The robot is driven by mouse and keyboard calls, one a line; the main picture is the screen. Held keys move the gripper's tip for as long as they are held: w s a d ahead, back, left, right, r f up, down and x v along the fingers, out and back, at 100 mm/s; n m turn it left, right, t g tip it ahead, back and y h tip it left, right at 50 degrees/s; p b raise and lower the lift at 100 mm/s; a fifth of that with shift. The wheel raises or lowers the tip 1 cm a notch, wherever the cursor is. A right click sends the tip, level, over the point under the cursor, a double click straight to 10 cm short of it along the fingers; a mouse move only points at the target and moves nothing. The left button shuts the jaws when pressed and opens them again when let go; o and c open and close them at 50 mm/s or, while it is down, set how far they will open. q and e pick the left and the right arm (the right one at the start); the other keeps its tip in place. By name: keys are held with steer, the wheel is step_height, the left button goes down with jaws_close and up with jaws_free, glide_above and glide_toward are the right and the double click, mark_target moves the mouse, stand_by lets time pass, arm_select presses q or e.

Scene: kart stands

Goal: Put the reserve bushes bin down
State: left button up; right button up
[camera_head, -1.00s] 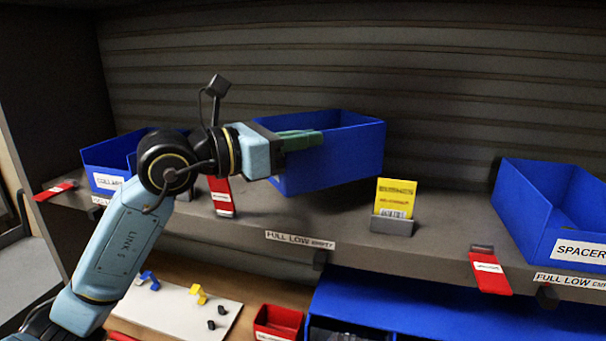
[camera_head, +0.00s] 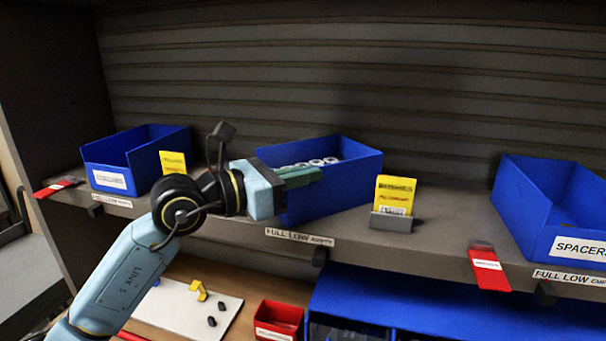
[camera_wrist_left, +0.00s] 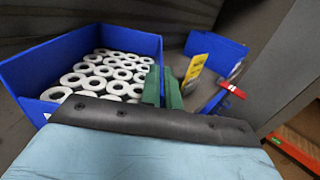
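The reserve bushes bin is taken to be the blue bin (camera_head: 335,190) in the middle of the head view, with several pale ring-shaped bushes inside. It also fills the left of the left wrist view (camera_wrist_left: 30,70). My left gripper (camera_head: 298,175) has its green fingers astride one bin wall, one inside and one outside, as the left wrist view (camera_wrist_left: 162,88) shows. The bin looks about level, low over or on the shelf (camera_head: 350,228). I cannot tell if its underside touches. My right gripper is not in view.
A yellow bushes card (camera_head: 395,195) stands in a grey holder just right of the bin. A blue spacers bin (camera_head: 550,205) stands farther right, beside a red tag (camera_head: 488,268). Another blue bin (camera_head: 130,165) and yellow card (camera_head: 173,162) are at left. A ribbed wall is behind.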

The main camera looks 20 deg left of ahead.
arm_select(q)
steer(key=o, duration=0.4)
steer(key=shift+o, duration=0.2)
steer(key=shift+r, duration=0.15)
steer(key=b+v, duration=0.3)
steer(key=v, duration=0.9)
